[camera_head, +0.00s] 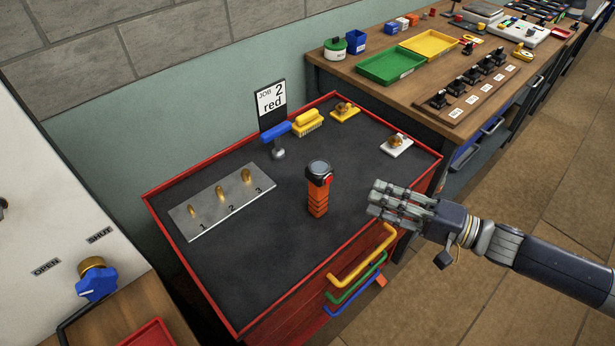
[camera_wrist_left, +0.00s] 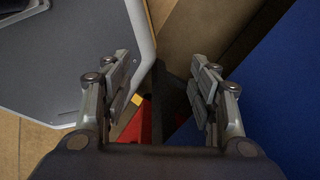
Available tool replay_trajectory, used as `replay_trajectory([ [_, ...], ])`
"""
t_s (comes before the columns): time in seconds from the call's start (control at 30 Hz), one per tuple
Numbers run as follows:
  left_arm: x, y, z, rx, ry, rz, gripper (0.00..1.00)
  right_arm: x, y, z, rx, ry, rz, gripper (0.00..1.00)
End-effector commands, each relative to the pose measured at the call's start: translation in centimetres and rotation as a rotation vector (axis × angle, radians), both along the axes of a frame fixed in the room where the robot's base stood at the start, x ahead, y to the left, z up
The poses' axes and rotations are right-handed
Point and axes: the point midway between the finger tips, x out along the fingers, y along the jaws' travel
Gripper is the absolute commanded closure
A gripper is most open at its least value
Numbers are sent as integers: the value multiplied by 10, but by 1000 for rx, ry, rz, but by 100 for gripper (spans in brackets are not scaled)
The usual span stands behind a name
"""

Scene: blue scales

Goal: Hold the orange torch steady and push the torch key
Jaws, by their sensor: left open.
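The orange torch (camera_head: 317,197) stands upright on the dark top of the red tool cabinet, its wide black head at the top. A small red key (camera_head: 329,180) shows on the right side of its head. My right gripper (camera_head: 372,203) is just right of the torch, apart from it, pointing left toward it; I cannot tell how far its fingers are parted. My left gripper (camera_wrist_left: 163,82) shows only in the left wrist view, open with nothing between its fingers. The torch is not in that view.
A metal plate (camera_head: 215,205) with numbered brass pegs lies left of the torch. A blue-headed tool (camera_head: 276,133), a yellow brush (camera_head: 308,122) and a job card (camera_head: 271,101) are behind. The red cabinet rim (camera_head: 185,285) borders the top. A wooden bench (camera_head: 335,68) stands back right.

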Motion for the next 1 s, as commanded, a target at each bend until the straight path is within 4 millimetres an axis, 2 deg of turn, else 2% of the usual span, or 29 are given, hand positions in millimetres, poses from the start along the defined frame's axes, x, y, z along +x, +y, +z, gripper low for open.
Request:
replay_trajectory([
  [0.03,-20,6,4,20,24,-48,45,0,0,0,0,-1,0,67],
  [0.1,-40,12,10,45,39,-109,45,0,0,0,0,-1,-1,67],
  [0.23,-63,9,28,81,23,-204,45,0,0,0,0,-1,-1,67],
  [0.33,-76,-4,45,86,-17,-261,45,0,0,0,-1,-2,-1,67],
  [0.43,-72,-33,67,56,-101,-288,45,1,0,0,-1,-2,-1,67],
  [0.47,-63,-47,75,36,-141,-288,45,1,0,0,-1,-2,-1,67],
  [0.5,-45,-65,84,10,-195,-277,45,1,0,0,-1,-2,-1,67],
  [0.6,-2,-102,106,-53,-308,-241,45,1,0,0,-1,-2,-1,67],
  [0.77,68,-153,148,-158,-471,-178,45,1,0,0,-1,-2,-1,67],
  [0.87,107,-184,182,-231,-570,-136,45,1,0,0,-1,-2,-1,67],
  [1.0,157,-222,238,-343,-705,-75,45,1,0,0,-1,-2,-1,67],
])
